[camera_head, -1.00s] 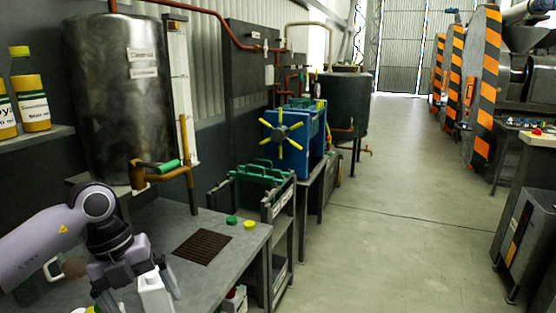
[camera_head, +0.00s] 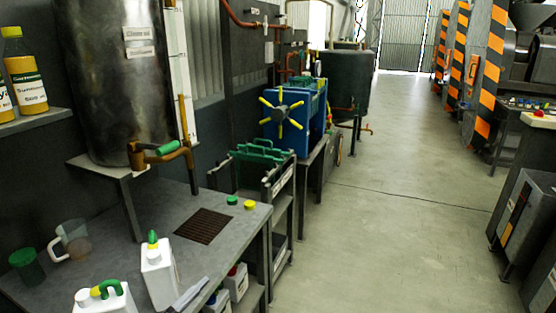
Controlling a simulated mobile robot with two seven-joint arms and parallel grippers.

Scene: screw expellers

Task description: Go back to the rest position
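Neither of my grippers shows in the head view now, so their state is hidden. On the grey workbench (camera_head: 130,215) stand a white bottle with a green and yellow tip (camera_head: 158,272) and a white jug with a green handle (camera_head: 103,298) at the front edge. A clear measuring jug (camera_head: 72,241) and a dark green cup (camera_head: 27,266) stand at the left of the bench. A green cap (camera_head: 232,200) and a yellow cap (camera_head: 250,205) lie beside the brown drain grate (camera_head: 204,225).
A blue press (camera_head: 292,117) and a cart (camera_head: 262,165) stand beyond. The floor (camera_head: 385,200) in the middle is clear.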

